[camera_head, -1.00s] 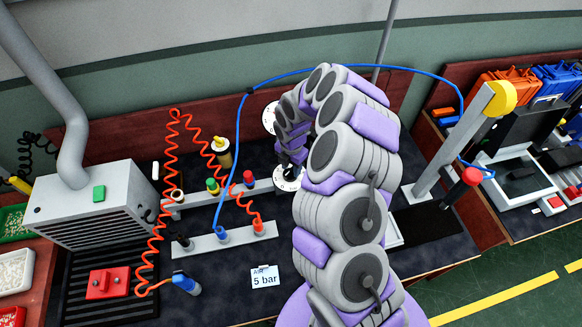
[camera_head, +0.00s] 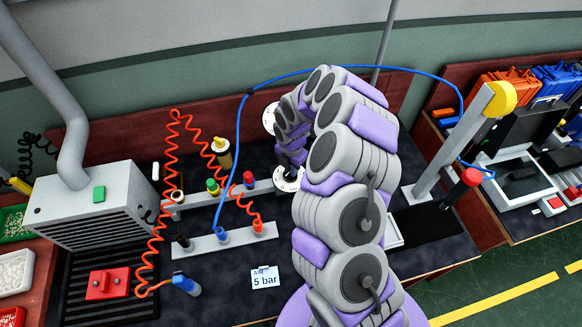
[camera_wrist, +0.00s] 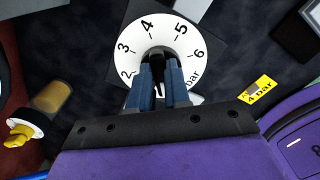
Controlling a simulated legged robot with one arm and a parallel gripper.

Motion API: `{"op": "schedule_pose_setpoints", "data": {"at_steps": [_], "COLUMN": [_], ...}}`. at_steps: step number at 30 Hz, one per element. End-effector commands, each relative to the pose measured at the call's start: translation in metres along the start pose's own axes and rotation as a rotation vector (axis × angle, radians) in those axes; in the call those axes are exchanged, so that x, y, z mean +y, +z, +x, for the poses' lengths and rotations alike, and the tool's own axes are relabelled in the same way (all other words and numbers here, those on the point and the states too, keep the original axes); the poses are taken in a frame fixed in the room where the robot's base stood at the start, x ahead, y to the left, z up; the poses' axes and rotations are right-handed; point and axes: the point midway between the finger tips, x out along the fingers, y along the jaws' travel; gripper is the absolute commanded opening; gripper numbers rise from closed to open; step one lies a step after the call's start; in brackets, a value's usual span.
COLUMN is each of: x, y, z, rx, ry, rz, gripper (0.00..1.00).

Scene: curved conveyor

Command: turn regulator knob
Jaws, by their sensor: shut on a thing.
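The regulator has a round white dial (camera_wrist: 120,60) with black numbers 2 to 6 and "bar"; it also shows in the head view (camera_head: 287,185), partly behind my arm. My gripper (camera_wrist: 160,60) is over the dial, its two blue-grey fingers shut on the dark regulator knob (camera_wrist: 159,89) between them. In the head view my gripper (camera_head: 290,163) is partly hidden by my own arm. The fingers hide most of the knob, so I cannot tell its exact setting. A white card (camera_head: 265,278) on the bench reads "5 bar".
A yellow tag (camera_wrist: 259,91) beside the dial reads "4 bar". A grey manifold (camera_head: 224,240) with coloured fittings, a coiled red hose (camera_head: 158,225) and a blue hose (camera_head: 238,130) lie left of my arm. A grey post (camera_head: 436,160) stands to the right.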

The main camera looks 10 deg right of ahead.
Motion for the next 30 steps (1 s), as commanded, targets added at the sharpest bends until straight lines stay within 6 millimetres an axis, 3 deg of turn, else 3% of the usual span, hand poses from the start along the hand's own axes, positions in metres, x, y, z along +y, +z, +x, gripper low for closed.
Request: {"op": "schedule_pose_setpoints", "data": {"at_steps": [11,30], "x": [-0.0005,-0.0024], "y": [0.0002,0.0003], "z": [-0.0004,-0.0020], "rx": [0.001,-0.002], "ry": [0.000,0.003], "rz": [0.118,0.697], "gripper": [0.00,0.00]}}
